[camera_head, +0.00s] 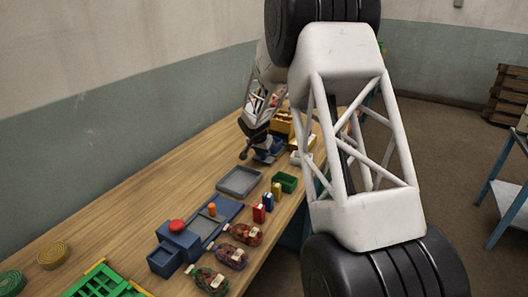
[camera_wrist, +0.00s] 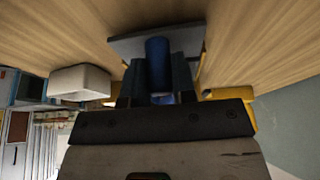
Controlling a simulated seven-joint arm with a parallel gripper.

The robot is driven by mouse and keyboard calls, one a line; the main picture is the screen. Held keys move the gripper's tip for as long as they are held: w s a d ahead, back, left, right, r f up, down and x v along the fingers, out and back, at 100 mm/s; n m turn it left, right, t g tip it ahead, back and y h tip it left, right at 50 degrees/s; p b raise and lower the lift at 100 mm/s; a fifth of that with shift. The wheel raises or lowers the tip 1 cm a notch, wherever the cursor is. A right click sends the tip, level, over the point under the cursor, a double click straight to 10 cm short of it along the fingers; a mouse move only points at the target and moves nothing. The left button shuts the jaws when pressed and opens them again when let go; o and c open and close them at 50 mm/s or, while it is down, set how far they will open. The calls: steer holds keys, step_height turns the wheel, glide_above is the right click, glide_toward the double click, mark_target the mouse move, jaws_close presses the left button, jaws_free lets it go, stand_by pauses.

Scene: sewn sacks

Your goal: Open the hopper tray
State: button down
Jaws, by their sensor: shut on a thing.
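In the wrist view my gripper (camera_wrist: 158,78) is shut on a blue upright cylinder that looks like a handle (camera_wrist: 157,52), with one dark finger on each side. A grey plate (camera_wrist: 122,46) shows just beyond it, possibly the front of the hopper tray; I cannot tell how far the tray is out. In the head view my gripper (camera_head: 262,141) is low at the far part of the bench, by a blue part (camera_head: 270,155) and yellow structure (camera_head: 283,121). My arm hides much of this area.
A white box (camera_wrist: 80,82) stands left of the gripper in the wrist view. On the wooden bench (camera_head: 130,215) are a grey tray (camera_head: 239,181), a green bin (camera_head: 285,182), a blue station with a red button (camera_head: 177,226), and several sacks (camera_head: 246,234). The bench's left side is mostly clear.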

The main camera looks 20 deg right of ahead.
steer(key=c, duration=0.9)
jaws_free()
steer(key=shift+c, duration=0.2)
steer(key=shift+r, duration=0.15)
steer(key=v, duration=0.7)
steer(key=shift+r, duration=0.25)
steer(key=shift+s+a, duration=0.1)
